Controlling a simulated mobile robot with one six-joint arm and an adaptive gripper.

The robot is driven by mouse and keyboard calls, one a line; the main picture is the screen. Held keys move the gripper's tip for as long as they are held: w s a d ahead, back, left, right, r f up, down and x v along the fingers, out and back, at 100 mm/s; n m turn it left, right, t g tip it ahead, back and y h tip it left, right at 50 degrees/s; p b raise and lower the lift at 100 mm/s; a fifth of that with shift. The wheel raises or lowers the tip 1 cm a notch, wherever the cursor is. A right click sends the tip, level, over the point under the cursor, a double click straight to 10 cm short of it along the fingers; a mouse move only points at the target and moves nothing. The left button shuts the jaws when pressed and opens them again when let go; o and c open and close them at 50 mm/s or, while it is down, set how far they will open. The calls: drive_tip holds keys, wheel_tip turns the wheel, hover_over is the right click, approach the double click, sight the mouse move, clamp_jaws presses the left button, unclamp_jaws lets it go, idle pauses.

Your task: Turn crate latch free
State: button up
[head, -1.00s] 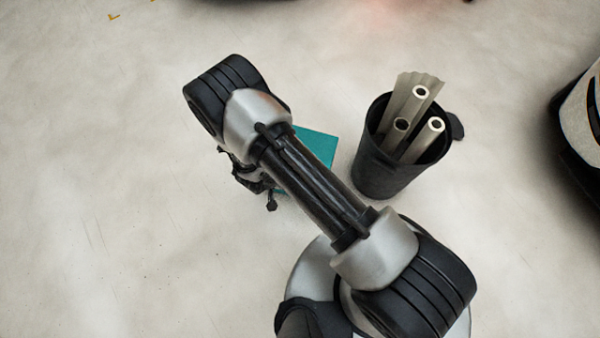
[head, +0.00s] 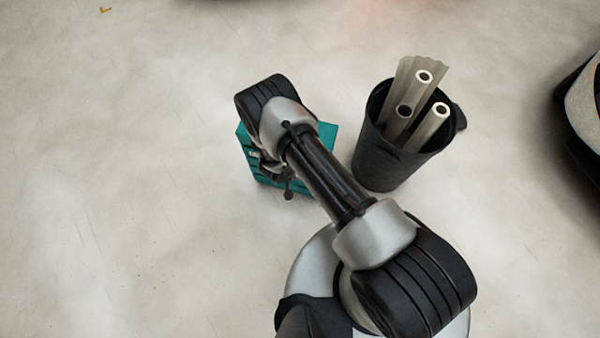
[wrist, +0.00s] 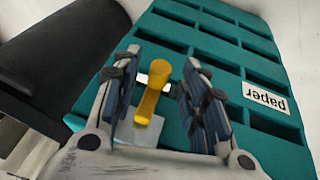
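A teal slotted crate (head: 247,143) stands on the floor, mostly hidden behind my arm in the head view. In the wrist view the crate (wrist: 228,62) fills much of the picture, with a white label reading "paper". A yellow latch handle (wrist: 153,92) sits on a pale plate (wrist: 138,132) on the crate's face. My gripper (wrist: 155,84) is open, with one finger on each side of the yellow latch. Gaps show between the latch and both fingers. In the head view the gripper (head: 278,178) is a small dark shape in front of the crate.
A black bin (head: 384,160) with several pale rolls stands just right of the crate. A dark cylindrical shape fills the upper left of the wrist view (wrist: 60,55). A vehicle edge (head: 584,115) shows at the far right. The floor (head: 110,190) to the left is clear.

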drive_tip(key=shift+f, duration=0.1)
drive_tip(key=shift+c, duration=0.2)
drive_tip(key=shift+d, duration=0.1)
clamp_jaws()
